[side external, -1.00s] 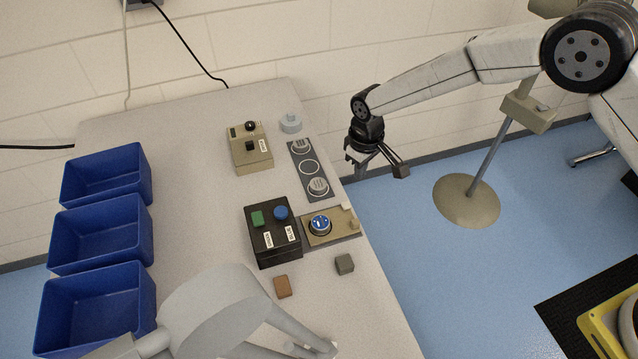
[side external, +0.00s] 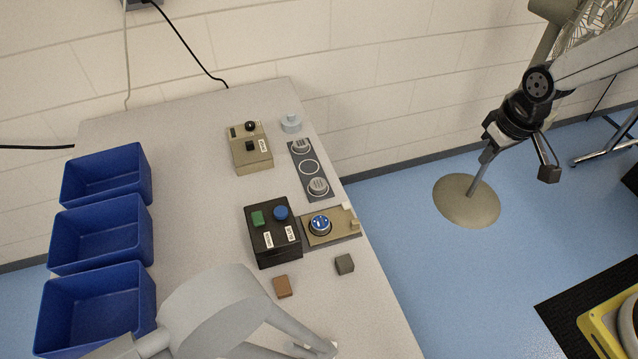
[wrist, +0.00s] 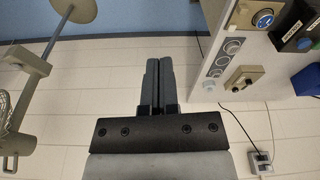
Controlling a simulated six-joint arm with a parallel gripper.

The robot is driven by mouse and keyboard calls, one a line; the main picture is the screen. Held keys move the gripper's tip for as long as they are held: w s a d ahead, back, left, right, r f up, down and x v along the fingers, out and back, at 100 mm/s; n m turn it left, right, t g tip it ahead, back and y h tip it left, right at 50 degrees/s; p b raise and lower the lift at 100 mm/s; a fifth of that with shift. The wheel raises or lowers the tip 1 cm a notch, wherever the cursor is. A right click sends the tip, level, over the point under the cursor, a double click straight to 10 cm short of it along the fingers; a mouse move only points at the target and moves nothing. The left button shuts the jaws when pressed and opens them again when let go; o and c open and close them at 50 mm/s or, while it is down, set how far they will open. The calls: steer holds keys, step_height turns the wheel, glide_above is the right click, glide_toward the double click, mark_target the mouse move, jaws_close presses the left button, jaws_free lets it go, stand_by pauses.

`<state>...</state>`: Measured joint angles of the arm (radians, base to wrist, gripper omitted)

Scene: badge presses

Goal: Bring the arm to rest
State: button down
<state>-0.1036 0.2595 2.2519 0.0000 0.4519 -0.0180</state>
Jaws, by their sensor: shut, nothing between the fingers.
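My gripper (side external: 488,158) hangs over the floor to the right of the table, well clear of the table edge in the side view. Its fingers point down and overlap the pole of a stand behind them. In the wrist view the two grey fingers of my gripper (wrist: 158,64) lie together, shut with nothing between them. The badge press plate (side external: 335,232) is on the table's right edge with a blue badge (side external: 320,223) on it. It is far from my gripper.
The table (side external: 190,130) holds a black button box (side external: 270,245), a beige control box (side external: 250,160), a grey strip (side external: 309,170), two small blocks and several blue bins (side external: 97,305). A fan stand's round base (side external: 455,203) is on the floor near my gripper. Blue floor between is open.

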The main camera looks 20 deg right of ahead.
steer(key=s+d+m, duration=0.1)
steer(key=s+d, duration=0.2)
steer(key=s, duration=0.5)
steer(key=shift+s+d+r+t, duration=0.15)
steer(key=shift+d+r+t, duration=0.15)
steer(key=shift+d+r, duration=0.15)
steer(key=shift+a, duration=0.1)
steer(key=w+a+f+n+g, duration=0.1)
steer(key=w+a+f, duration=0.1)
steer(key=w+a, duration=0.35)
steer(key=w+a+f+n, duration=0.1)
steer(key=w+a, duration=0.2)
steer(key=w, duration=0.6)
steer(key=w+a+f+n, duration=0.1)
steer(key=w+a+f, duration=0.3)
steer(key=a, duration=0.4)
steer(key=w+a+f+n+g, duration=0.1)
steer(key=w+a+f+n, duration=0.1)
steer(key=w+a+f, duration=0.2)
steer(key=shift+a+f+n+g, duration=0.3)
steer(key=shift+a+f, duration=1.45)
steer(key=shift+a, duration=0.1)
steer(key=shift+f, duration=0.1)
